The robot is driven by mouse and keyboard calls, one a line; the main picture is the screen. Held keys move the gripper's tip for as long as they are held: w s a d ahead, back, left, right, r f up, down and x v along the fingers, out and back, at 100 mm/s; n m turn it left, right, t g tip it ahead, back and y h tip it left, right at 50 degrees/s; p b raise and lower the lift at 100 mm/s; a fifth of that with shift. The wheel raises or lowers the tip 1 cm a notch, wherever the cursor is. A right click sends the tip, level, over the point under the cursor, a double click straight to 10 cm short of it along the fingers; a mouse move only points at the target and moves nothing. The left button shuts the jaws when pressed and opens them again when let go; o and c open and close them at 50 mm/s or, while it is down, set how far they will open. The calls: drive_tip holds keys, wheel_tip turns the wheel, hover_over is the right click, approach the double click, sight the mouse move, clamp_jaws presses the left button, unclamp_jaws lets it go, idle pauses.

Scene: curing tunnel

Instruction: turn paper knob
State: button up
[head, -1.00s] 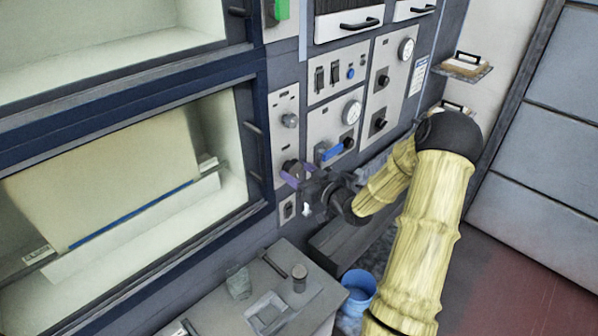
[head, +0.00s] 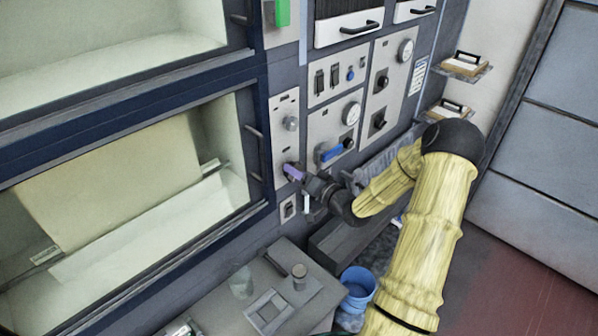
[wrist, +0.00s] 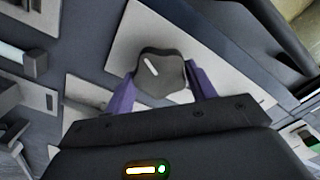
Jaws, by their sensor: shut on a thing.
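The dark grey lobed knob (wrist: 160,76) with a white pointer line sits on a light panel (head: 286,140) right of the lower window. In the wrist view its pointer leans up and to the left. My gripper (wrist: 160,88) has purple fingers on either side of the knob and is shut on it. In the head view my gripper (head: 292,172) is at the lower part of that panel and hides the knob. Inside the lower window hangs a cream sheet (head: 110,185), with a paler strip (head: 140,235) below it.
A round grey knob (head: 291,123) is higher on the same panel. A blue lever (head: 332,153), a gauge (head: 352,112) and black knobs (head: 379,121) are to the right. A blue bucket (head: 357,287) and a low bench (head: 235,315) stand below.

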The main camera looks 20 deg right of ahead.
drive_tip(key=shift+s+f, duration=0.15)
drive_tip(key=shift+f, duration=0.15)
drive_tip(key=o, duration=0.8)
drive_tip(key=shift+o, duration=1)
drive_tip(key=shift+r, duration=0.15)
drive_tip(key=b+v, duration=0.5)
drive_tip(key=v, duration=1.2)
drive_tip(key=shift+s, duration=0.1)
